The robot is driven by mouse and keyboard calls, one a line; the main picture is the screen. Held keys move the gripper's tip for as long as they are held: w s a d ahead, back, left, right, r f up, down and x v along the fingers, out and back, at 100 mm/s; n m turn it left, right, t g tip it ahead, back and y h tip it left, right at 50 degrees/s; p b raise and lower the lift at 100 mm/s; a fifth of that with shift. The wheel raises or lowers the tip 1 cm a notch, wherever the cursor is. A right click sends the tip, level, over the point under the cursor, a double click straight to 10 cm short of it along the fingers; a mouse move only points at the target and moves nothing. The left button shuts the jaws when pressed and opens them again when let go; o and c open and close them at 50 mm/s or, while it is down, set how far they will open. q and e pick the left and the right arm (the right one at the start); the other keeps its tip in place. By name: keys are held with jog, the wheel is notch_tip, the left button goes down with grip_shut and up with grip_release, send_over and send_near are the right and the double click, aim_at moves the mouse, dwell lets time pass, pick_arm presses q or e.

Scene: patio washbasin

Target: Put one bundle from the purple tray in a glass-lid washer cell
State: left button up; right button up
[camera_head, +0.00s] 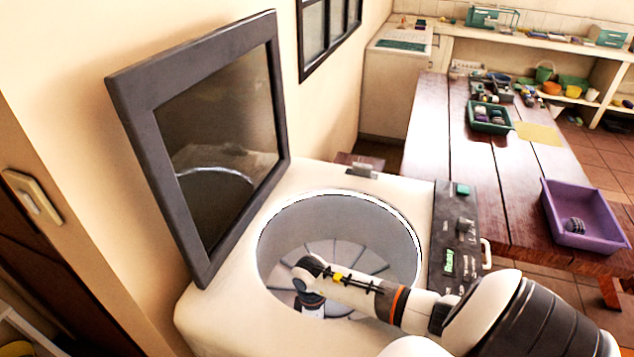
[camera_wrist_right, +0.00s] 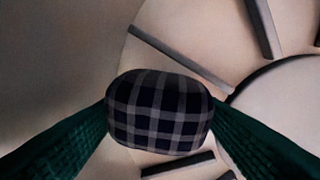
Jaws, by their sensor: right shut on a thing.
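The washer (camera_head: 335,180) has its glass lid (camera_head: 220,140) raised and leaning back at the left. Its round drum (camera_head: 385,225) is open and split into wedge cells by ribs. My right arm reaches into the drum. In the wrist view, my right gripper (camera_wrist_right: 160,125) is shut on a dark checked bundle (camera_wrist_right: 160,110), held over the drum floor between ribs. Whether the bundle touches the floor cannot be told. The purple tray (camera_head: 585,205) sits on the wooden table at the right with a dark striped bundle (camera_head: 574,226) in it. My left gripper is not in view.
A control panel (camera_head: 460,240) runs along the washer's right side. The wooden table (camera_head: 490,165) holds a green tray (camera_head: 490,118) with several bundles and a yellow cloth (camera_head: 538,133). Shelves with pots stand at the back. The wall is close behind the lid.

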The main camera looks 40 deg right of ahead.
jog(key=o, duration=1.2)
notch_tip(320, 180, up, 12)
jog(key=w+p, duration=0.2)
jog(key=p, duration=0.8)
jog(key=shift+d, duration=0.25)
jog(key=shift+f, duration=0.15)
